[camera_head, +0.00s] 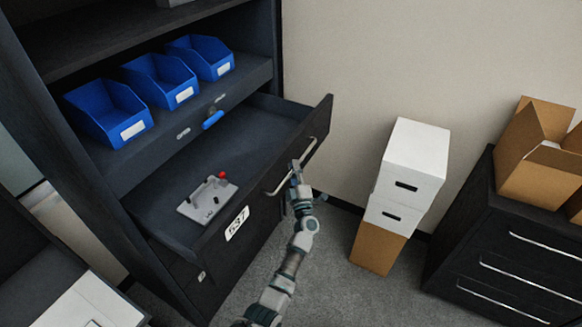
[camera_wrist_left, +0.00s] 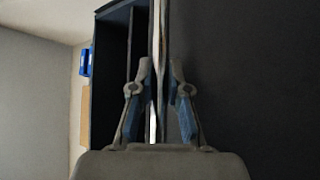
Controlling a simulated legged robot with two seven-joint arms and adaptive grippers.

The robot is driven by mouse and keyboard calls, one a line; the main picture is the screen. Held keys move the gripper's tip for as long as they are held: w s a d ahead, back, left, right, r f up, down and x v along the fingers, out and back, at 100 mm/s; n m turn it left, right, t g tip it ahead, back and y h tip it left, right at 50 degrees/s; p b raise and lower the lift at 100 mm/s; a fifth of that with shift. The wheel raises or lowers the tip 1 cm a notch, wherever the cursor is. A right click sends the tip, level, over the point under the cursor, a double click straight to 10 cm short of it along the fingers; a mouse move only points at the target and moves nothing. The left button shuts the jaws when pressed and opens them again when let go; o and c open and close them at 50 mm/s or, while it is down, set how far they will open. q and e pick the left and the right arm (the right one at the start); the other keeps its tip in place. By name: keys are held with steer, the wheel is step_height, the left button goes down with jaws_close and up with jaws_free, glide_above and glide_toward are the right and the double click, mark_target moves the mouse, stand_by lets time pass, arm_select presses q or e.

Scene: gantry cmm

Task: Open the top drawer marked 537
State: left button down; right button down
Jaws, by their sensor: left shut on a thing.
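The top drawer (camera_head: 218,243) of the dark cabinet bears a white label (camera_head: 237,223) reading 537. It is pulled well out, and its inside shows. A metal bar handle (camera_head: 309,151) runs along its front. My left gripper (camera_head: 296,172) is at the handle, shut on it about midway along. In the left wrist view the fingers (camera_wrist_left: 160,72) stand on both sides of the pale upright handle strip, with the drawer's dark front at the right. The exact finger contact is hard to see. My right gripper is not in view.
A grey fixture (camera_head: 205,200) with a red knob lies inside the drawer. Blue bins (camera_head: 160,80) stand on the shelf above. Stacked boxes (camera_head: 415,150) stand to the right, near a black drawer unit (camera_head: 490,240). Carpet is clear between.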

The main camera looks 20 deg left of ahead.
arm_select(q)
steer(key=shift+d+f, duration=0.1)
steer(key=shift+d, duration=0.05)
steer(key=shift+a, duration=0.2)
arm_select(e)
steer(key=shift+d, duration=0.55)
arm_select(q)
steer(key=c, duration=1.1)
jaws_free()
steer(key=shift+a, duration=0.25)
steer(key=shift+c, duration=0.2)
steer(key=v, duration=1.2)
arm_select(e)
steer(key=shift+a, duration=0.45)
arm_select(q)
steer(key=shift+w, duration=0.15)
